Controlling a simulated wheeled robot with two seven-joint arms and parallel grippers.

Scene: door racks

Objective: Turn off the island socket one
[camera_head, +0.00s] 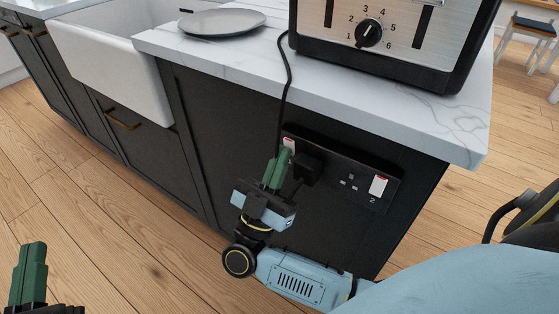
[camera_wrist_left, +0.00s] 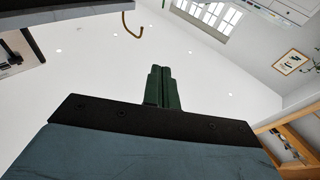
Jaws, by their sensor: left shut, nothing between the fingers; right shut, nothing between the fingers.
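The black double island socket (camera_head: 346,180) is mounted on the dark side panel of the kitchen island. Its left rocker switch (camera_head: 289,143) is white with a red mark and is partly hidden by my right gripper. The right switch (camera_head: 378,187) is white with a red top edge, above a "2". A black plug (camera_head: 309,165) sits in the left outlet. My right gripper (camera_head: 279,157) is shut and empty, its green fingertips at the left switch; I cannot tell whether they touch it. My left gripper (camera_head: 34,248) is shut and empty, low at the left; it also shows in the left wrist view (camera_wrist_left: 162,72).
A toaster (camera_head: 385,62) stands on the white marble countertop (camera_head: 462,128), its black cord (camera_head: 285,85) hanging down towards the plug. A grey plate (camera_head: 222,22) lies beside the white sink (camera_head: 110,65). The wooden floor (camera_head: 120,215) at the left is clear.

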